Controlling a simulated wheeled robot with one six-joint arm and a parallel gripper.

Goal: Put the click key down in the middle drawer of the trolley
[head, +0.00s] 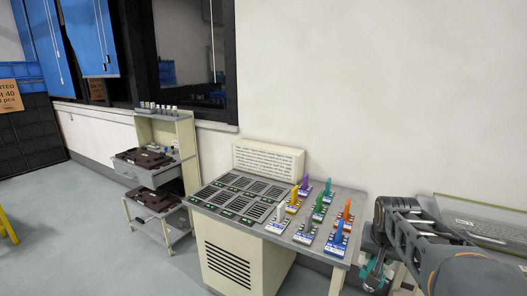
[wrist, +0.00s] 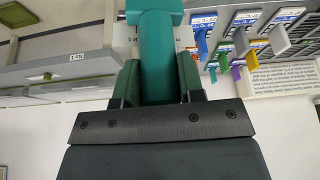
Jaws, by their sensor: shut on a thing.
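My gripper (wrist: 158,85) is shut on a teal key (wrist: 157,55), its shaft between the two dark green finger pads and its wider end pointing away. In the head view my gripper (head: 376,272) is at the lower right, in front of the console's right end, with part of the teal key showing below it. The trolley (head: 187,140) stands far to the left, beyond the console. A grey drawer (head: 125,170) of it is pulled out, with a dark brown piece (head: 145,158) in or on it. I cannot tell which label the key bears.
The console (head: 229,248) stands between my gripper and the trolley, with several coloured upright keys (head: 321,207) on its right part. Floor (head: 80,235) in front of the trolley is clear.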

